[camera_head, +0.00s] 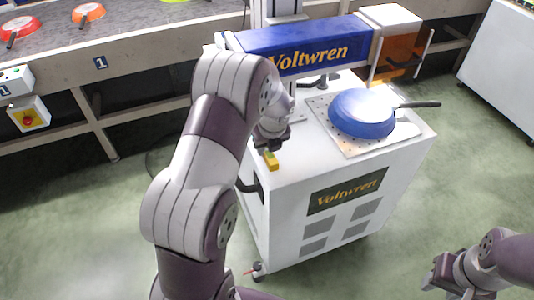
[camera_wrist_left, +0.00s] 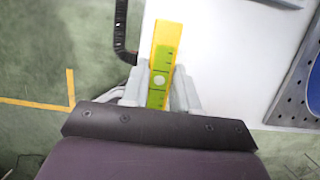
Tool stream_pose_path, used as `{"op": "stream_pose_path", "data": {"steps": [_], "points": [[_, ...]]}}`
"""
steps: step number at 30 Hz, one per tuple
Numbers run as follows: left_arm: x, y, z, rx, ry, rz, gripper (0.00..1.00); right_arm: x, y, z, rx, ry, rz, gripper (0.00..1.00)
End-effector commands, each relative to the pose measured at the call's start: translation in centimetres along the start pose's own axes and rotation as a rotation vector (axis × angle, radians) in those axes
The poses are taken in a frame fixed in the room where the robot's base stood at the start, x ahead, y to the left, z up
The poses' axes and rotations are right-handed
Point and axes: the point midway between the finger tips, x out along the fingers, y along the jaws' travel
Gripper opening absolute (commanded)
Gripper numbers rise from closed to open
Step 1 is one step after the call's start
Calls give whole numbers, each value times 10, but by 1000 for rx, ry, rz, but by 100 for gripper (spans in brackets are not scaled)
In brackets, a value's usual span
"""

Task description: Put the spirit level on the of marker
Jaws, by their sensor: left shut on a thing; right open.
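The spirit level (camera_head: 271,161) is a small yellow bar. In the left wrist view it shows as a yellow block with a green marked face (camera_wrist_left: 158,90). My left gripper (camera_head: 267,148) is shut on it at the left edge of the white marker cart (camera_head: 290,215); the gap below the level cannot be judged. The marker carries a blue Voltwren head (camera_head: 305,48) above its top. My right gripper (camera_head: 436,278) is open and empty at the lower right, away from the cart.
An upturned blue pan (camera_head: 362,113) lies on the perforated plate (camera_head: 384,140) on the marker's top, its handle pointing right. White surface to the left of the plate is bare. A conveyor (camera_head: 130,42) with several pans runs at the back left.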

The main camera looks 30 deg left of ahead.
Motion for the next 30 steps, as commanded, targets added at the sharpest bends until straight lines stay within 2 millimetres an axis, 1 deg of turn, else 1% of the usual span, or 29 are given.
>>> {"op": "stream_pose_path", "data": {"steps": [1,3,4,11,14,15,17,18,26,28,30], "points": [[13,1,-5,0,5,4,0,5,0,1,0,0,0,43],[25,1,-9,1,3,3,0,8,0,1,0,0,0,43],[27,0,-10,0,3,2,0,8,0,1,0,0,0,43],[27,0,-10,-1,2,1,0,7,0,1,0,0,0,43],[30,0,-10,0,2,2,0,7,0,1,0,0,0,43],[30,0,-11,0,2,1,32,7,0,1,0,0,0,43],[30,0,-10,0,2,1,52,7,0,1,0,0,0,43],[30,0,-11,0,2,1,54,7,0,1,0,0,0,43],[29,0,-10,0,2,1,54,7,0,1,0,0,0,43],[25,0,-9,-2,1,1,54,6,0,1,0,0,0,43],[15,0,-8,-1,0,0,54,3,0,0,0,0,0,43]]}}
